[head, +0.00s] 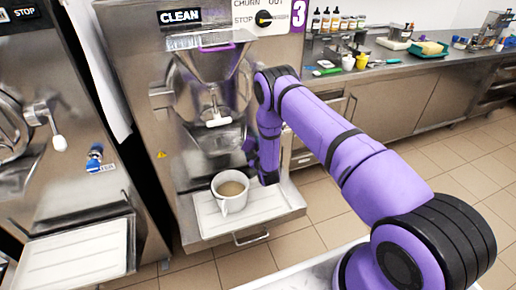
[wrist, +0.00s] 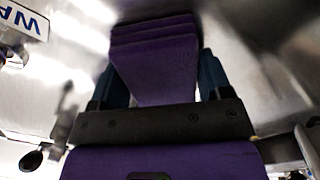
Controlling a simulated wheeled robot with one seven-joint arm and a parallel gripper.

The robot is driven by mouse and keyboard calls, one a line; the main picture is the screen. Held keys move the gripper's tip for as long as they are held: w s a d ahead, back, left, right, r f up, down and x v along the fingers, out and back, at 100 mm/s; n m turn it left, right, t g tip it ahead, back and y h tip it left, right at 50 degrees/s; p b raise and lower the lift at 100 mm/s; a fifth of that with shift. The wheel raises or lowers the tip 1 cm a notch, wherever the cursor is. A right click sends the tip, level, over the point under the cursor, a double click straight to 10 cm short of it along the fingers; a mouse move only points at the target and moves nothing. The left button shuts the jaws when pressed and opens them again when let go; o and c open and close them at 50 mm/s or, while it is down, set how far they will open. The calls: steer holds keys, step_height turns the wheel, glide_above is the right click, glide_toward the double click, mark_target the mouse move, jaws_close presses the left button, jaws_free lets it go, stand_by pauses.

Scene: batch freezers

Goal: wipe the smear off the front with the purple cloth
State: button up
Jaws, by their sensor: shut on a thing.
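The purple cloth (wrist: 155,70), folded in layers, is held between the two dark blue fingers of my gripper (wrist: 160,85) in the wrist view. My gripper is shut on it. The cloth's far end lies against or close to a shiny metal surface; I cannot tell whether it touches. I cannot make out the smear in either view; part of the front is behind my arm.
A beige pot (head: 231,190) stands on the drip tray (head: 270,205) below the spout (head: 218,120). A "CLEAN" sign (head: 180,16) and a knob (head: 263,18) are above. Another freezer (head: 35,120) stands left. A counter (head: 420,62) with bottles and tubs runs along the right.

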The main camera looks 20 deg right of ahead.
mark_target(244, 150)
steer(key=shift+w+a+r, duration=0.1)
steer(key=shift+a+r, duration=0.05)
steer(key=shift+a, duration=2.15)
steer(key=shift+s+d, duration=0.1)
steer(key=shift+s, duration=3)
steer(key=s, duration=0.3)
